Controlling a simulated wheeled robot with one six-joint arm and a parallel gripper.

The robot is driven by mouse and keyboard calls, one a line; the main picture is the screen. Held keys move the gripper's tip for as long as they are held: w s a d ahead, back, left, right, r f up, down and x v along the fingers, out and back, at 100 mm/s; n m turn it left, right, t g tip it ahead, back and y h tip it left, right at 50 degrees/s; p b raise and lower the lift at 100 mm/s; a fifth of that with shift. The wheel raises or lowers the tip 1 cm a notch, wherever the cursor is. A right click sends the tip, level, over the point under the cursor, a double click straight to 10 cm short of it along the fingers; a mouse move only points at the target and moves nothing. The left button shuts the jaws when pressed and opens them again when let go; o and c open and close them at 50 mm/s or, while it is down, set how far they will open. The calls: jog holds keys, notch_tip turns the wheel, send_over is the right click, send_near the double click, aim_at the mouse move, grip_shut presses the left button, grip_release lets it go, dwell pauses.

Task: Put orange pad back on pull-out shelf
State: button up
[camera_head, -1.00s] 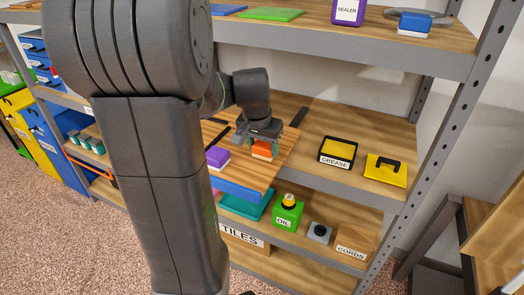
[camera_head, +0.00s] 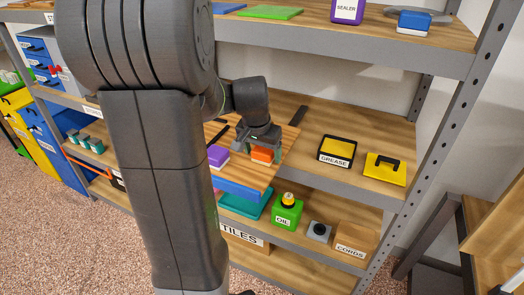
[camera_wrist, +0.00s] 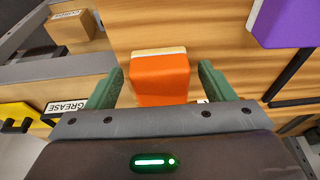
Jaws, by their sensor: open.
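The orange pad (camera_head: 262,154) rests on the wooden pull-out shelf (camera_head: 254,177), which sticks out from the rack. In the wrist view the orange pad (camera_wrist: 160,78) has a pale layer along its far edge and lies between my gripper's green fingers. My gripper (camera_head: 258,147) is just above and around the pad; it also shows in the wrist view (camera_wrist: 158,85). The fingers are open, with a gap on each side of the pad. The pad's near end is hidden behind the gripper body.
A purple pad (camera_head: 217,156) lies left of the orange one on the same shelf. A grease tray (camera_head: 336,152) and a yellow float (camera_head: 385,169) sit to the right. Below are a green oil can (camera_head: 287,213) and a cords box (camera_head: 355,240). The upper shelf (camera_head: 340,49) hangs above.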

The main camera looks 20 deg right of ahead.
jog(key=v, duration=1.2)
